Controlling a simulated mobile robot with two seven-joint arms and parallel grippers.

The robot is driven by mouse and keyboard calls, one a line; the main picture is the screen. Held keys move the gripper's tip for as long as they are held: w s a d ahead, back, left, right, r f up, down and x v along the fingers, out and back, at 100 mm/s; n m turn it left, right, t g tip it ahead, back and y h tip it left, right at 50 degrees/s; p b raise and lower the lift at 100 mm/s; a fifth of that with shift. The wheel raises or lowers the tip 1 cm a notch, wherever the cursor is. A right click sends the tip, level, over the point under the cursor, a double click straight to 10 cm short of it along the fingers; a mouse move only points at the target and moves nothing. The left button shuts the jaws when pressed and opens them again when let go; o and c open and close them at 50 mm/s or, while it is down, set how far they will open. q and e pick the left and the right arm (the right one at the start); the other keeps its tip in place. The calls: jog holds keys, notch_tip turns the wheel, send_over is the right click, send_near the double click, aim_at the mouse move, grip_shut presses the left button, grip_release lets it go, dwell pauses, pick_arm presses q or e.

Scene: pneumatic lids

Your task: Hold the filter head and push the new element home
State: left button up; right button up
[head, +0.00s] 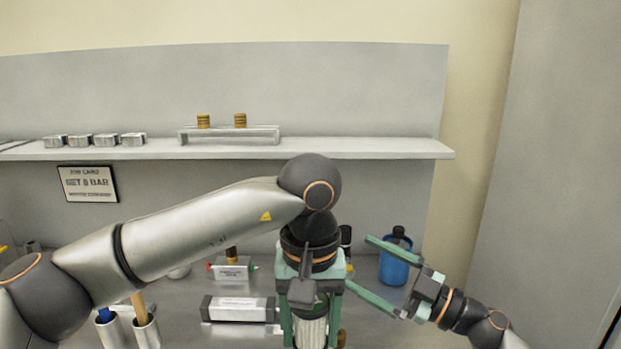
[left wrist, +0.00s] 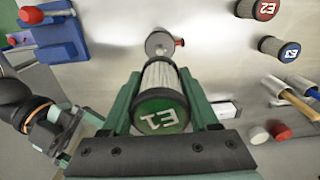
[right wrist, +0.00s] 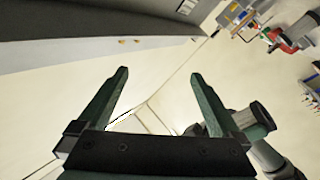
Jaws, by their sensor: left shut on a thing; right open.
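A pleated white filter element with a green end cap marked E1 (left wrist: 162,108) is between the fingers of my left gripper (left wrist: 160,95), which is shut on it. In the head view the element (head: 312,330) hangs upright below my left wrist. A round grey metal part with a red knob (left wrist: 160,43), possibly the filter head, shows just beyond the element in the left wrist view; the element overlaps its edge and I cannot tell whether they touch. My right gripper (head: 358,262) is open and empty, right of my left gripper. It faces open space in the right wrist view (right wrist: 160,76).
Elements marked E2 (left wrist: 258,8) and E3 (left wrist: 280,48) stand on the bench. A blue vise-like block (left wrist: 52,38) is at its other side. A blue bottle (head: 395,265) stands behind my right gripper. Labelled blocks (head: 238,309) and tool cups (head: 146,332) are left of my left gripper.

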jog(key=s+a+f+n+g+h, duration=0.1)
jog(key=s+f+g+h, duration=0.2)
jog(key=f+g, duration=0.1)
jog(key=s+a+f+n+g+h, duration=0.1)
jog(key=s+f+n+g+h, duration=0.1)
jog(key=s+f+g+h, duration=0.1)
jog(key=s+a+f+n+g+h, duration=0.1)
jog(key=s+a+f+g+h, duration=0.1)
jog(key=s+f+g, duration=0.2)
jog(key=shift+s+f+n+g+h, duration=0.1)
jog(key=shift+f+n+g+h, duration=0.1)
jog(key=shift+f+g, duration=0.55)
jog(key=shift+s+f+n+g+h, duration=0.1)
jog(key=shift+f+g+h, duration=0.1)
jog(key=shift+f+g, duration=0.55)
jog(key=shift+s+f, duration=0.1)
jog(key=shift+f, duration=0.2)
jog(key=shift+x, duration=4.35)
pick_arm(q)
jog(key=shift+r+p, duration=0.55)
pick_arm(e)
jog(key=shift+r, duration=0.1)
pick_arm(q)
jog(key=shift+r, duration=0.25)
